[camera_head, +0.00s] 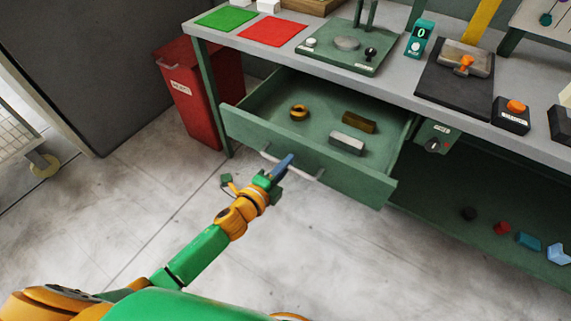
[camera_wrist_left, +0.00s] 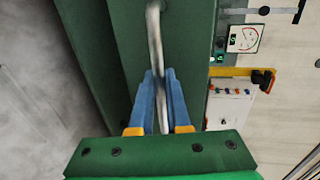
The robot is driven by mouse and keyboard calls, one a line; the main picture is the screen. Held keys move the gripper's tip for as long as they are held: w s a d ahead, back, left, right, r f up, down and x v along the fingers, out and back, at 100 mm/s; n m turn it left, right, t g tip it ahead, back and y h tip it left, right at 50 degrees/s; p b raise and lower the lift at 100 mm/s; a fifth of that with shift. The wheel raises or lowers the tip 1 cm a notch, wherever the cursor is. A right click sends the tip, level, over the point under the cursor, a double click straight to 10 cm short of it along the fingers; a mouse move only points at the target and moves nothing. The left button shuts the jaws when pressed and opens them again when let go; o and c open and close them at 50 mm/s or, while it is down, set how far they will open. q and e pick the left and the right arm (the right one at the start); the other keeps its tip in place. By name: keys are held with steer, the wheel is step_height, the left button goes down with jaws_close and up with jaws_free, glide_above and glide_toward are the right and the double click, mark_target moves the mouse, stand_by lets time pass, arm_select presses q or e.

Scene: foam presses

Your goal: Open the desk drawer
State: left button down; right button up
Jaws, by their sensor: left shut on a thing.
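The green desk drawer (camera_head: 300,160) stands pulled out from under the grey desk top. In the left wrist view the blue fingers of the gripper (camera_wrist_left: 160,95) close on both sides of the handle bar (camera_wrist_left: 155,40), in front of the green drawer front (camera_wrist_left: 105,60). My right gripper is not in view.
A red bin (camera_head: 200,95) stands left of the desk. The desk top (camera_head: 400,92) carries green and red mats, a press fixture (camera_head: 345,45) and a black press (camera_head: 455,75). Several small parts lie on the shelf at lower right. The floor before the drawer is clear.

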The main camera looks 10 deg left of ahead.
arm_select(q)
steer(key=c, duration=0.9)
jaws_free()
steer(key=v, duration=0.7)
steer(key=shift+f+p, duration=0.1)
steer(key=shift+p, duration=0.2)
steer(key=s+a+f+n+g+y+p, duration=0.1)
steer(key=s+a+f+n+g+y, duration=0.2)
steer(key=f, duration=0.4)
steer(key=s+a+f+n+g+p, duration=0.1)
steer(key=s+a+f+n+g, duration=0.1)
steer(key=s+f+n, duration=0.4)
steer(key=s+a+f+n+g+y+p, duration=0.2)
steer(key=s+a+f, duration=0.1)
steer(key=f, duration=0.4)
steer(key=s+f+n+g, duration=0.3)
steer(key=s+f+n, duration=0.1)
steer(key=s, duration=0.6)
steer(key=s+f+n+g+p, duration=0.1)
steer(key=s+f+n+g, duration=0.2)
steer(key=s, duration=0.7)
steer(key=shift+s+d+f+n+g, duration=0.3)
steer(key=shift+s+d+f+n, duration=0.1)
steer(key=shift+f+n, duration=0.35)
